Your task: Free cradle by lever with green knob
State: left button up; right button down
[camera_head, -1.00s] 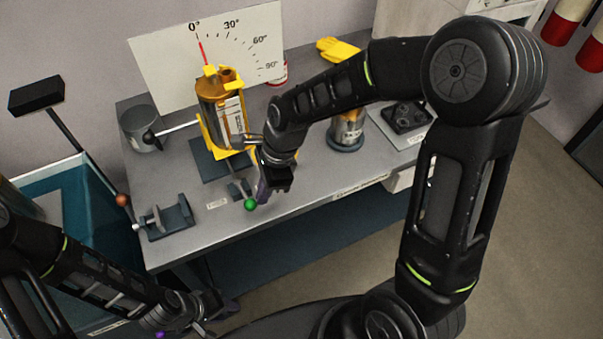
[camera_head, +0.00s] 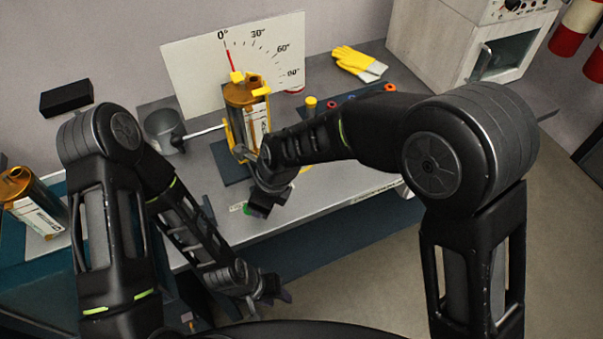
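The yellow cradle (camera_head: 229,132) stands upright on the bench and holds an amber canister (camera_head: 243,96) with a white label. The red pointer (camera_head: 229,61) behind it is near 0° on the white scale board. The green knob (camera_head: 247,209) is a small green patch near the bench's front edge, mostly covered by my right gripper (camera_head: 263,208). The lever is hidden. My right gripper's fingers are dark and overlap the knob, so I cannot tell their opening or contact. My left gripper (camera_head: 272,296) hangs in front of the bench, apart from the knob, with spread fingers and nothing between them.
A grey cup-like part (camera_head: 163,128) with a rod stands left of the cradle. Yellow gloves (camera_head: 358,63) and a white cabinet (camera_head: 440,45) are at the back. Another amber canister (camera_head: 30,205) is at the far left. My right arm crosses the bench's right half.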

jog(key=shift+a, duration=0.2)
dwell(0.3)
jog(key=shift+w+r, duration=0.1)
jog(key=shift+w, duration=0.7)
